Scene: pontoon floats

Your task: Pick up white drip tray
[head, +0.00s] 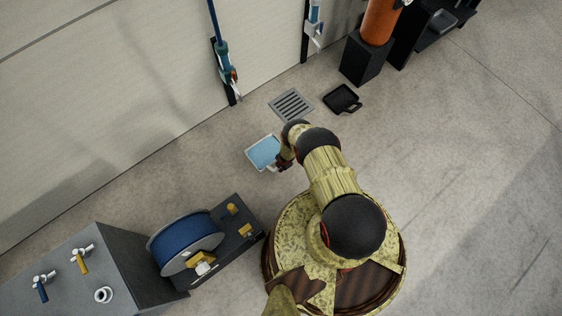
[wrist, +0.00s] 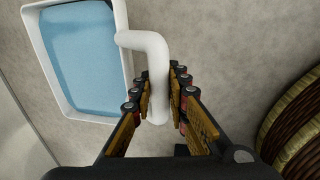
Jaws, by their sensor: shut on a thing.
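The white drip tray (head: 249,158) is a shallow rectangular tray with a light blue inside, at the middle of the head view. In the wrist view the tray (wrist: 124,62) fills the upper left, and its white bent handle (wrist: 150,48) reaches down between my fingers. My gripper (wrist: 161,85) is shut on this handle, with a finger on each side. In the head view my gripper (head: 284,163) is at the tray's right side, partly hidden by my arm. I cannot tell whether the tray touches the floor.
A floor grate (head: 291,105) and a black tray (head: 342,99) lie beyond my arm. A blue hose reel (head: 186,241) and a grey cabinet (head: 75,275) stand at the lower left. A black pedestal (head: 364,60) carries an orange cylinder (head: 380,20). The floor at right is clear.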

